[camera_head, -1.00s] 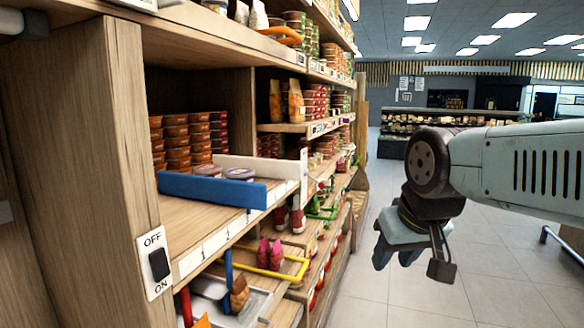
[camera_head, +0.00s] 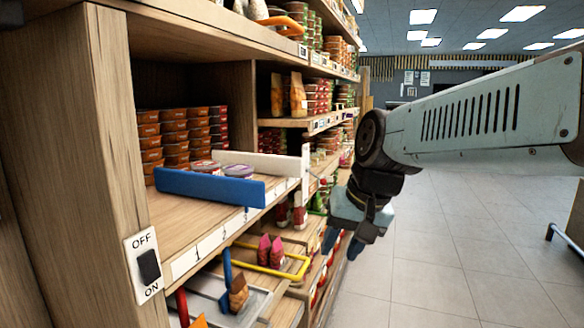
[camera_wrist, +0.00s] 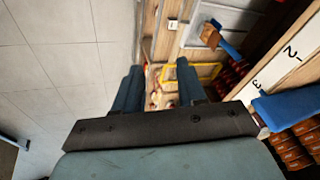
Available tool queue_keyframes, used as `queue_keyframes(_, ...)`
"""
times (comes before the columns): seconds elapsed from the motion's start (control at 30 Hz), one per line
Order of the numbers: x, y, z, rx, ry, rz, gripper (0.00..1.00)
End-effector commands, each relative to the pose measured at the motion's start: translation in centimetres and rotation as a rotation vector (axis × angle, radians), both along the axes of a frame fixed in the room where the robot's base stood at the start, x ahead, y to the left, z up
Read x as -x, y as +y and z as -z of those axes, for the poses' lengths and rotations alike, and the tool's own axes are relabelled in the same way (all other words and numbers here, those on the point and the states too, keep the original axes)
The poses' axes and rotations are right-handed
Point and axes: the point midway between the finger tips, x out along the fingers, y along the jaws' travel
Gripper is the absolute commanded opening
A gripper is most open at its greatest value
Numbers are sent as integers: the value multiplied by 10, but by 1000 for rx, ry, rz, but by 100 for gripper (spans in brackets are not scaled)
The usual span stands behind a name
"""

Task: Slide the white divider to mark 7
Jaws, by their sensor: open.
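The white divider (camera_head: 262,163) stands upright on the middle shelf, behind the blue divider (camera_head: 210,187). Its tall white end plate (camera_head: 305,172) is at the shelf's front edge. The strip on that edge shows marks 1 to 3 (camera_head: 197,250); mark 7 is not readable. My gripper (camera_head: 343,243) is out in the aisle, right of and lower than the end plate, apart from it. In the wrist view its two blue fingers (camera_wrist: 158,85) are spread with nothing between them. The blue divider's end (camera_wrist: 292,104) shows there at the right; I cannot make out the white divider.
Round tubs (camera_head: 228,169) lie between the dividers, and stacked tubs (camera_head: 180,135) stand behind. A yellow frame (camera_head: 282,262) and bagged goods are on the lower shelf. A switch plate (camera_head: 148,265) is on the near post. The tiled aisle floor (camera_head: 430,270) is clear.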

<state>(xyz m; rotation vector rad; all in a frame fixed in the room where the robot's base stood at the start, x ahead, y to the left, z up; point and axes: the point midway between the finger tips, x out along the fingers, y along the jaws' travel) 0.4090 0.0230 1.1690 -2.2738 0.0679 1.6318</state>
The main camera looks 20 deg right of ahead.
Motion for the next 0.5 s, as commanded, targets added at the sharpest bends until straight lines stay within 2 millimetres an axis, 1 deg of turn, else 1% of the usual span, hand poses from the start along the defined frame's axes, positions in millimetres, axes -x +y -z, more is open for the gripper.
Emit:
queue_keyframes(0.03,-9,2,2,-81,57,71,40)
queue_keyframes(0.13,-27,10,1,-255,160,214,40)
queue_keyframes(0.27,-55,15,-4,-480,291,392,40)
queue_keyframes(0.37,-80,15,-10,-653,388,525,40)
queue_keyframes(0.5,-120,6,-21,-900,514,695,40)
